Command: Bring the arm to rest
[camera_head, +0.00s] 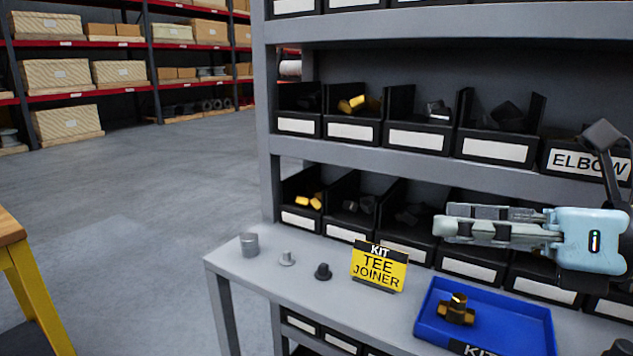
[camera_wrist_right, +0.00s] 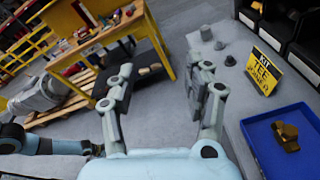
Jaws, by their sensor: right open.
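My right gripper (camera_head: 490,226) is in the right part of the head view, above the shelf's front ledge and in front of the lower row of bins. Its fingers point left. In the right wrist view the two fingers (camera_wrist_right: 160,100) stand apart with nothing between them, so it is open and empty. My left gripper is not seen in the head view. Below the right gripper, a blue tray (camera_head: 535,330) holds a brass tee fitting (camera_head: 457,309). The tray also shows in the right wrist view (camera_wrist_right: 262,160), to the right of the fingers.
A yellow KIT TEE JOINER sign (camera_head: 379,267) stands on the grey ledge (camera_head: 330,300). Black bins (camera_head: 415,137) fill the shelves behind. Open floor (camera_head: 150,200) lies left.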

